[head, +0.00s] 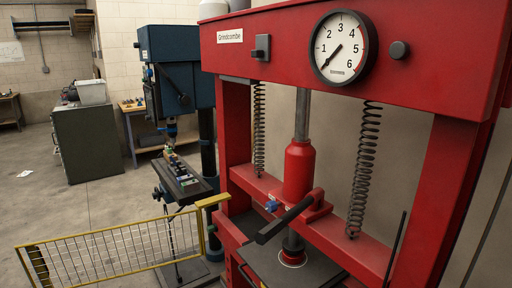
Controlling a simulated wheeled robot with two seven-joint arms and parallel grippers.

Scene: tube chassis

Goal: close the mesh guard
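The mesh guard (110,252), a yellow frame with wire mesh, stands at the lower left. It is swung out to the left, away from the front of the red press (235,130). Its right end meets the press side near a yellow bracket (212,201). A dark bar (38,265) shows at the guard's left end; I cannot tell what it is. The guard's lower edge is cut off by the picture. The press front is uncovered, with its red ram (298,172) and dark bed plate (292,268) in plain sight. Neither of my grippers is in view.
A black lever (285,219) sticks out from the press crossbar towards the front. A blue drill press (180,70) with a dark work table (182,180) stands behind the guard. A green cabinet (88,145) is further back. The concrete floor (80,210) at left is mostly clear.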

